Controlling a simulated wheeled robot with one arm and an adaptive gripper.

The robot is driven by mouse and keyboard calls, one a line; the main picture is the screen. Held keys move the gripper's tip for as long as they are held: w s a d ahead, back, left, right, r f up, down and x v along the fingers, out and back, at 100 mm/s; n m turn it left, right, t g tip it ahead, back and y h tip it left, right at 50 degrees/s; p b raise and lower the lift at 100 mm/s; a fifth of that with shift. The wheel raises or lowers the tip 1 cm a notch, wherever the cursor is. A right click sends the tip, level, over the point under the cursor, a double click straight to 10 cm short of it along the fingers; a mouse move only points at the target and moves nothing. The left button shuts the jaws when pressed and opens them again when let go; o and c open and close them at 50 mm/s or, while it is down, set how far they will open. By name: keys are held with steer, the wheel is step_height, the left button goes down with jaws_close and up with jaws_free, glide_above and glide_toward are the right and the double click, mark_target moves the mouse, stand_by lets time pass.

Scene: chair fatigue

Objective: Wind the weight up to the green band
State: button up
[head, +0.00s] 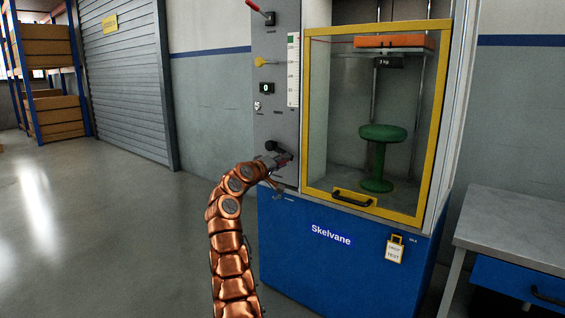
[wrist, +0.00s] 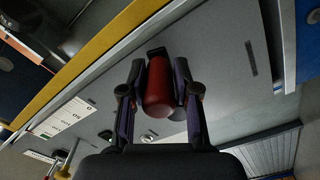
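The weight, an orange block (head: 390,41), is high inside the yellow-framed cabinet, above a green stool (head: 380,150). A thin red line runs from it toward the white scale (head: 293,75), whose green band is near the top; the line looks roughly level with that band. My gripper (head: 280,160) is at the crank (head: 268,147) on the lower grey panel. In the wrist view its fingers (wrist: 159,85) flank the red crank handle (wrist: 159,90) closely on both sides and look shut on it. The contact faces are partly hidden.
The panel also carries a red-tipped lever (head: 262,12), a yellow knob (head: 262,62) and a small display (head: 267,88) reading 0. The yellow-framed door (head: 322,110) is closed. A grey workbench (head: 515,225) stands at right; open floor lies left.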

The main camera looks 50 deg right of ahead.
steer(key=o, duration=0.3)
steer(key=shift+w+a+f, duration=0.1)
steer(key=shift+w+f, duration=0.05)
steer(key=shift+w, duration=0.05)
steer(key=shift+o, duration=0.5)
steer(key=shift+s, duration=0.1)
steer(key=a, duration=0.5)
steer(key=shift+a, duration=0.2)
steer(key=shift+a, duration=0.1)
steer(key=shift+a, duration=0.75)
